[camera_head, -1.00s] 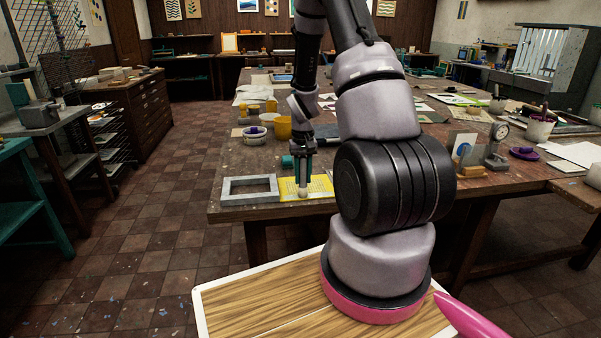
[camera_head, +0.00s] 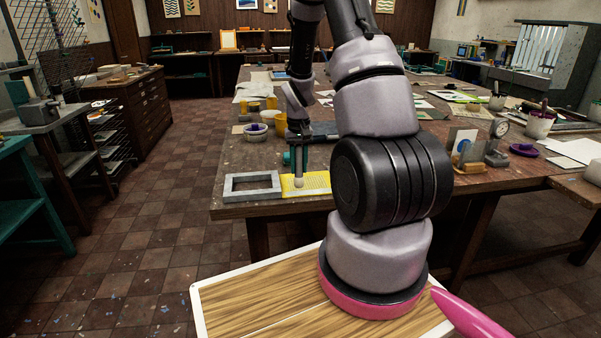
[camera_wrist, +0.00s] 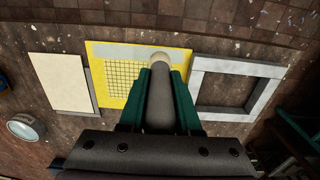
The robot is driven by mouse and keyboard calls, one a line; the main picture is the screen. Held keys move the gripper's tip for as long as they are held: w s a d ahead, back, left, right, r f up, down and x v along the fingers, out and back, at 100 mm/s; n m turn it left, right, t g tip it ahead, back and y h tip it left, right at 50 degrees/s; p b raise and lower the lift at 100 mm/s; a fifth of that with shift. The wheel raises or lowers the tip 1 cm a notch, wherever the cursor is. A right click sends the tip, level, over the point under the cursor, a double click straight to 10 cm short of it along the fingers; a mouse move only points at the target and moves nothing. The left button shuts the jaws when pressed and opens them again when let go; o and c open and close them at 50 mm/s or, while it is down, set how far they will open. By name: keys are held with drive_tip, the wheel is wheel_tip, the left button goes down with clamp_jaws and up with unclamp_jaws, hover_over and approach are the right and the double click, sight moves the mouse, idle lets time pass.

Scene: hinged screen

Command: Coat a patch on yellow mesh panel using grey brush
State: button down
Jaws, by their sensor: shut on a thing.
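The yellow mesh panel (camera_head: 318,184) lies flat near the table's front edge. In the wrist view the panel (camera_wrist: 118,78) shows a dark grid and a pale grey band along its upper edge. My gripper (camera_head: 297,160) is above the panel, pointing down. Its teal fingers, also in the wrist view (camera_wrist: 160,95), are shut on the grey brush (camera_wrist: 160,105). The brush's pale round tip (camera_wrist: 160,60) is over the panel's right side in the wrist view, by the pale band. I cannot tell whether it touches the panel.
A grey rectangular frame (camera_head: 232,196) lies beside the panel; it also shows in the wrist view (camera_wrist: 208,92). A cream sheet (camera_wrist: 60,82) lies on the panel's other side.

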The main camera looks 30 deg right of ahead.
sight(298, 145)
drive_tip(key=shift+a+r, duration=0.1)
drive_tip(key=shift+r, duration=2.55)
